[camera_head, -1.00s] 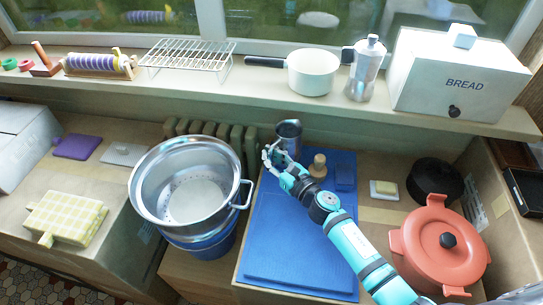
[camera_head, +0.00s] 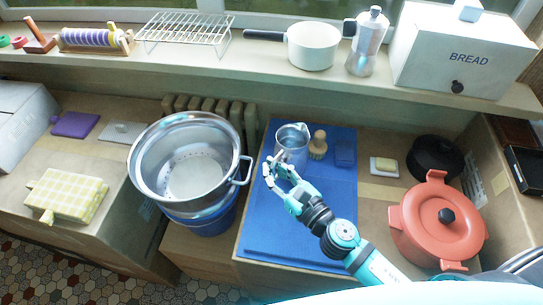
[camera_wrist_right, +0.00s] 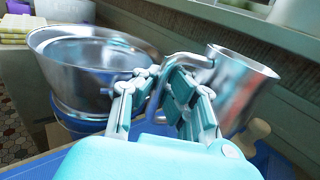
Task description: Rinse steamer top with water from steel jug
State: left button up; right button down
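The steamer top (camera_head: 228,180), a wide steel pan with holes in its base and side handles, sits on a blue bucket (camera_head: 205,221). It also shows in the right wrist view (camera_wrist_right: 85,62). The steel jug (camera_head: 292,143) is right of the steamer top, over the back of the blue mat, and looks raised. My right gripper (camera_head: 272,172) has its fingers around the jug's handle. In the right wrist view the jug (camera_wrist_right: 235,88) stands just right of the fingers, its handle between them. The jug's contents are hidden. My left gripper is out of view.
A wooden brush (camera_head: 318,146) and a blue sponge (camera_head: 344,153) lie close right of the jug. A red pot (camera_head: 440,222), a black pot (camera_head: 436,156) and a soap dish (camera_head: 384,167) stand further right. The front of the blue mat (camera_head: 290,240) is clear.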

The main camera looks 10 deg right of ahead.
jog(key=shift+s+r, duration=0.15)
jog(key=shift+s, duration=0.3)
dwell(0.3)
